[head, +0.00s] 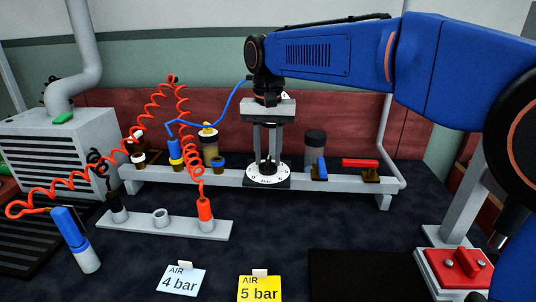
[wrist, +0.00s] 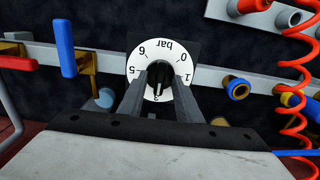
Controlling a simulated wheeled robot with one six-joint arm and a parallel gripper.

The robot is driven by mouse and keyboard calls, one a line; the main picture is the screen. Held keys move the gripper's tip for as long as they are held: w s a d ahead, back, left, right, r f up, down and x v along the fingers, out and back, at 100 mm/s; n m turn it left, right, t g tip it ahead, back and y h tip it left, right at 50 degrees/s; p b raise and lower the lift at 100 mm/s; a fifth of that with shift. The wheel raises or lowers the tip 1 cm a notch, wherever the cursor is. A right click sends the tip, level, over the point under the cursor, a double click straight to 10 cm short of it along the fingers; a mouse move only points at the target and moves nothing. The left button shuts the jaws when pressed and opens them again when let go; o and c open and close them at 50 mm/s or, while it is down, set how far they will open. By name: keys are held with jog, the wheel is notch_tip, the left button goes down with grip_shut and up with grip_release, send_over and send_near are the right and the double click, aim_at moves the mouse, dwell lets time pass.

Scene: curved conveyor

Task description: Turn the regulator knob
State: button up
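The regulator knob (wrist: 158,80) is a small black knob in the middle of a white round dial marked in bar (wrist: 158,48). In the wrist view its white pointer mark is near the 3. The dial (head: 252,177) also shows in the head view, mounted on the grey rail. My gripper (head: 267,162) points down over the dial. In the wrist view its two grey fingers (wrist: 159,85) stand on either side of the knob. Whether they press on it or stand slightly clear, I cannot tell.
A blue-handled valve (head: 321,168) and a red-handled valve (head: 360,163) are right of the dial. Couplings and coiled red hoses (head: 155,95) are left.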

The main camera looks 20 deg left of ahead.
aim_at(268, 160)
notch_tip(268, 160, up, 17)
jog(key=shift+r, duration=0.2)
dwell(0.6)
jog(key=shift+s, duration=0.1)
